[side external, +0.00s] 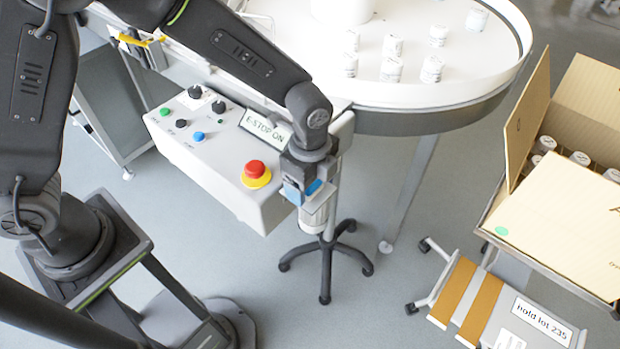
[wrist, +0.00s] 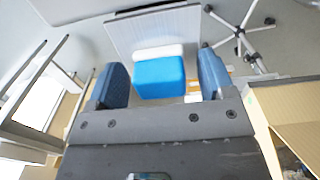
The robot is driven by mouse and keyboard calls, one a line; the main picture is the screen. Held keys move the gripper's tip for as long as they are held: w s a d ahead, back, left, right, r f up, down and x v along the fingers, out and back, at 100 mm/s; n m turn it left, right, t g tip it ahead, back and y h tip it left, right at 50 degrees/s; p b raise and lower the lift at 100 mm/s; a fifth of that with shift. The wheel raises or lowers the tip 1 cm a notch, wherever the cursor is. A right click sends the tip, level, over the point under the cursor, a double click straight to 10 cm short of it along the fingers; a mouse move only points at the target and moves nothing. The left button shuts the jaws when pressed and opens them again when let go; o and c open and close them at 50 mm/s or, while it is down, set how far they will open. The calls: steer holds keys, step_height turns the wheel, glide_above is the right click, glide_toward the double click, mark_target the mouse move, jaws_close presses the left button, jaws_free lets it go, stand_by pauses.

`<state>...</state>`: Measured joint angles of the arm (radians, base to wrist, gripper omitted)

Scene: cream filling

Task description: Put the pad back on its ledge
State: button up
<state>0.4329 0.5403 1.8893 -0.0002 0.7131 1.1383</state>
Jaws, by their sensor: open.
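My gripper (side external: 306,193) is beside the front right corner of the control box, pointing down. In the wrist view its two dark blue fingers (wrist: 162,66) are apart. The pad, a bright blue block (wrist: 160,78) with a white strip along its far edge, shows between them. A gap is visible on each side, so the fingers do not look closed on it. In the side view a bit of bright blue (side external: 314,187) shows at the fingers, with a white piece below.
The control box (side external: 222,160) carries a red stop button (side external: 256,170), several knobs and an "E-STOP ON" sign (side external: 265,128). A round white table (side external: 400,95) with small jars is behind. An open carton (side external: 560,200) of jars and a "Hold lot 235" stand (side external: 500,310) are at right.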

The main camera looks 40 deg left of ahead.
steer(key=shift+r, duration=0.1)
step_height(320, 180, up, 12)
steer(key=shift+r, duration=0.15)
stand_by(0.3)
steer(key=s+a+r+n+t, duration=0.3)
steer(key=s+a+r+n, duration=0.3)
steer(key=a+r+n, duration=0.3)
steer(key=s+a+n+t, duration=0.2)
steer(key=s+a+n, duration=0.6)
steer(key=s+n, duration=0.1)
steer(key=shift+s+f+t, duration=0.3)
steer(key=shift+s+f, duration=0.05)
stand_by(1.0)
steer(key=shift+c, duration=0.2)
